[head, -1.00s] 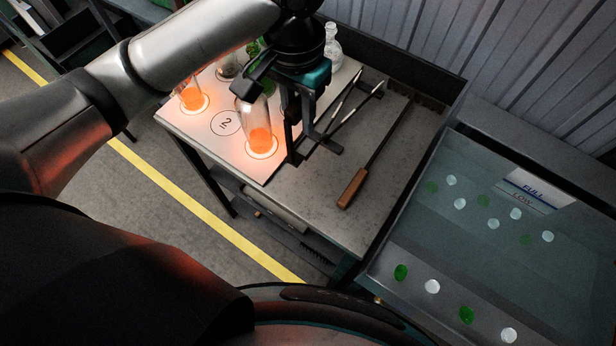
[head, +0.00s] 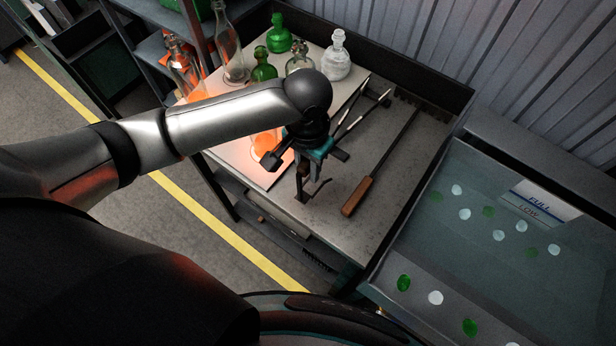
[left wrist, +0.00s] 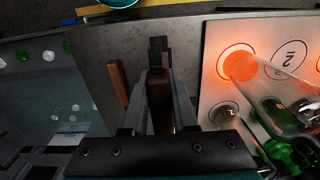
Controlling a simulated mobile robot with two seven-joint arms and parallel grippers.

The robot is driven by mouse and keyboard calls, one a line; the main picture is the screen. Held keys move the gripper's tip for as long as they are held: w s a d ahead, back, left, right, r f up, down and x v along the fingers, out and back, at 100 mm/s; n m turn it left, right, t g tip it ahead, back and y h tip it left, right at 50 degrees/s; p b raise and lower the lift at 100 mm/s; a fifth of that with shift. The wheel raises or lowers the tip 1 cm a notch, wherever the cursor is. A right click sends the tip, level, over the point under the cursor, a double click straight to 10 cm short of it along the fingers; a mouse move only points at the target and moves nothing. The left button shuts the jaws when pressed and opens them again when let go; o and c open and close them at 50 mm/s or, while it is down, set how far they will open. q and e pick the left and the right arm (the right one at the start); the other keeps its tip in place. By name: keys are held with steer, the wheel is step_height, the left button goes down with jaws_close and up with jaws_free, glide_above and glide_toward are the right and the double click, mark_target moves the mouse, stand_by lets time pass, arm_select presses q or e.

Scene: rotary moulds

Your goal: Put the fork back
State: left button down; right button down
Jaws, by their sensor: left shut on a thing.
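My left gripper (head: 306,196) is over the near part of the grey table, between the pale plate and a wooden-handled rod. In the left wrist view my left gripper (left wrist: 160,85) is shut on a dark brown handle (left wrist: 160,100), which I take to be the fork's. My right gripper is not in view.
Tongs-like metal rods (head: 350,125) lie behind the gripper. A glassy tank (head: 500,260) is at the right. The table's front right part (head: 345,235) is clear.

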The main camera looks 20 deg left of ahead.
arm_select(q)
glide_above(308, 180)
steer(key=s, duration=0.3)
steer(key=shift+w+d+f, duration=0.15)
steer(key=shift+d+f, duration=0.05)
steer(key=shift+f, duration=0.9)
steer(key=shift+w+d+f, duration=0.1)
steer(key=shift+d+f, duration=0.1)
steer(key=shift+f, duration=0.9)
steer(key=shift+f, duration=0.15)
steer(key=c, duration=0.7)
jaws_free()
step_height(308, 180, up, 12)
steer(key=shift+s+r+p, duration=0.1)
steer(key=shift+r+p, duration=0.1)
steer(key=shift+p, duration=0.3)
